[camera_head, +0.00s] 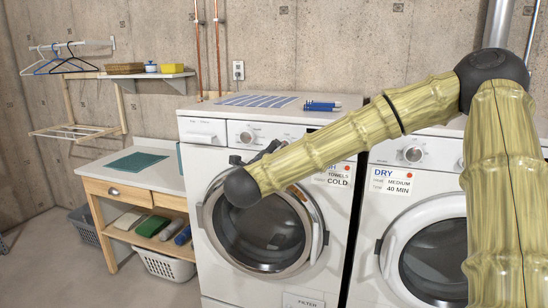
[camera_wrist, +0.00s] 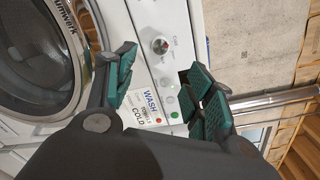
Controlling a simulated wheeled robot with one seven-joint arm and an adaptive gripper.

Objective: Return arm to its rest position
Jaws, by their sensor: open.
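My arm, in yellow-green ribbed covers with dark joints, reaches from the right across the front of the washer in the head view. My gripper (camera_wrist: 160,84) is open and empty in the wrist view, its two green-padded fingers spread apart. The washer's control panel, with a round knob (camera_wrist: 160,46) and a wash label (camera_wrist: 150,104), shows between and beyond the fingers. In the head view my gripper (camera_head: 257,154) is mostly hidden behind the arm; dark finger parts show in front of the washer (camera_head: 190,160), above its round door. I cannot tell whether it touches the washer.
The dryer (camera_head: 425,156) stands right of the washer, partly behind my arm. A blue object (camera_head: 322,106) and a striped cloth (camera_head: 258,101) lie on the washer top. A wooden bench (camera_head: 140,195) and a wall shelf (camera_head: 145,74) stand left. Open floor lies front left.

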